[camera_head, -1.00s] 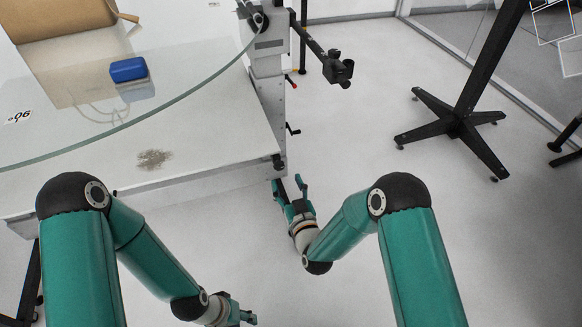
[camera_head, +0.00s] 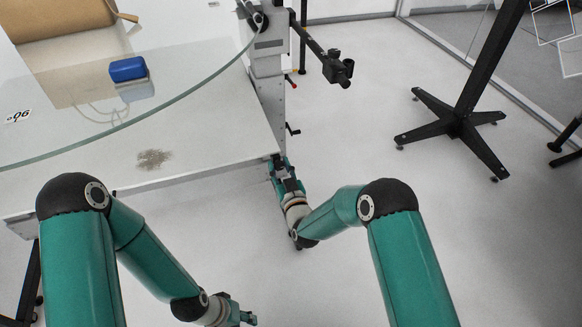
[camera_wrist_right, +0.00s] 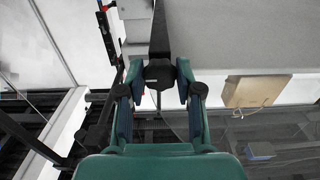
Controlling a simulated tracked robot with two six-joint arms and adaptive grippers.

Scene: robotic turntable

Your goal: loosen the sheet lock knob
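The sheet lock knob (camera_wrist_right: 158,73) is black and shows in the right wrist view between the two fingers of my right gripper (camera_wrist_right: 159,78). The fingers stand apart on either side of it; whether either one touches it, I cannot tell. In the head view my right gripper (camera_head: 281,168) is at the lower corner of the turntable's grey upright (camera_head: 268,97), and it hides the knob there. My left gripper (camera_head: 240,314) is low near the bottom edge, away from the turntable; its finger opening is unclear.
A black camera arm (camera_head: 316,48) and small crank handles (camera_head: 292,129) stick out from the upright. A black stand (camera_head: 456,126) stands on the open floor to the right.

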